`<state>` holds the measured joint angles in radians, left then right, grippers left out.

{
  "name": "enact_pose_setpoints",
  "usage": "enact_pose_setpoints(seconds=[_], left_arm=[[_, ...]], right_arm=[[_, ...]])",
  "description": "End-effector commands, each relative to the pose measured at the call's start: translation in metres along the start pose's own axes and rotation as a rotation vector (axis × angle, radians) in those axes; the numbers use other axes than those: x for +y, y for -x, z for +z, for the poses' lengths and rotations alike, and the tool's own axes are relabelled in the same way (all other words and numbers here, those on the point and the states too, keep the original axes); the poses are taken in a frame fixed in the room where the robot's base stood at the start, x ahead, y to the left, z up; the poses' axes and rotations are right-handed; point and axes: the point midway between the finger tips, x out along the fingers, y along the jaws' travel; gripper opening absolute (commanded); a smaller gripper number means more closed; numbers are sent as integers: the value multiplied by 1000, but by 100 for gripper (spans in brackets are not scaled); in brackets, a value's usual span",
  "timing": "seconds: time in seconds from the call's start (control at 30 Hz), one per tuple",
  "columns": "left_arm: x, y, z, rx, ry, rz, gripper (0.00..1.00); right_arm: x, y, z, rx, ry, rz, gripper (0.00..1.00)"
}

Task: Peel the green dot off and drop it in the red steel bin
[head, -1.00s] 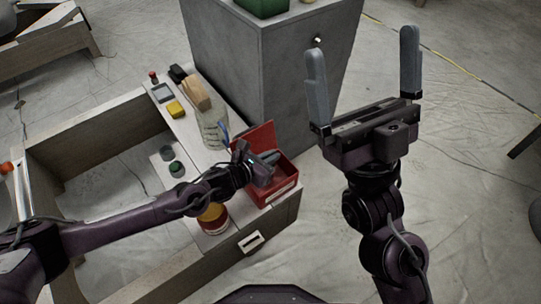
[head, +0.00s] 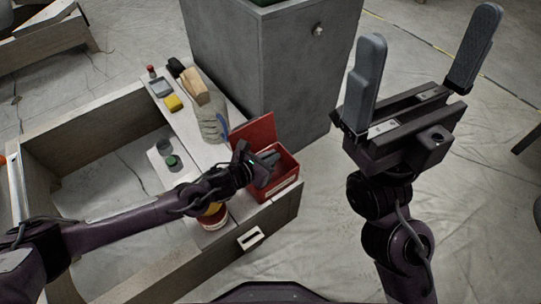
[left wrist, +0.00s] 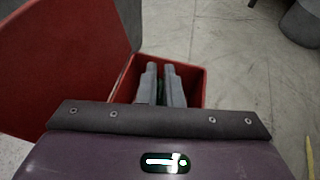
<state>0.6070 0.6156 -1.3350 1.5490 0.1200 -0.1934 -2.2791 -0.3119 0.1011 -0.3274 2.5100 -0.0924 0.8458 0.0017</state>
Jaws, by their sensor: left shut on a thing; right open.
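The red steel bin (head: 284,186) stands on the bench corner with its lid (head: 254,138) raised; it also shows in the left wrist view (left wrist: 196,82). My left gripper (head: 270,158) is at the bin's opening, fingers pointing into it. In the left wrist view its two grey fingers (left wrist: 160,70) are close together with a thin green strip (left wrist: 161,91) between them, which I take as the green dot, mostly hidden by the fingers. My right gripper (head: 425,60) is open and empty, raised at the right, away from the bench.
A round green-topped piece (head: 173,161) sits on the bench's inner ledge. A grey cabinet (head: 262,70) stands behind the bin.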

Motion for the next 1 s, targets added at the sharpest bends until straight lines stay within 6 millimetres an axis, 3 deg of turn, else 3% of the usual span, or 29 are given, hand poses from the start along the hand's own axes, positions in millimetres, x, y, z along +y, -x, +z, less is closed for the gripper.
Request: enact_pose_setpoints(seconds=[0.2,0.23,0.4,0.73,1.0], left_arm=[[0,0,0,0,0,0,0],[0,0,0,0,0,0,10],[0,0,0,0,0,0,31],[0,5,1,1,0,0,31],[1,51,2,4,0,0,31]], right_arm=[[0,0,0,0,0,0,100],[0,0,0,0,0,0,100],[0,0,0,0,0,0,100],[0,-3,0,0,1,0,100],[2,-15,-2,-11,-1,12,100]])
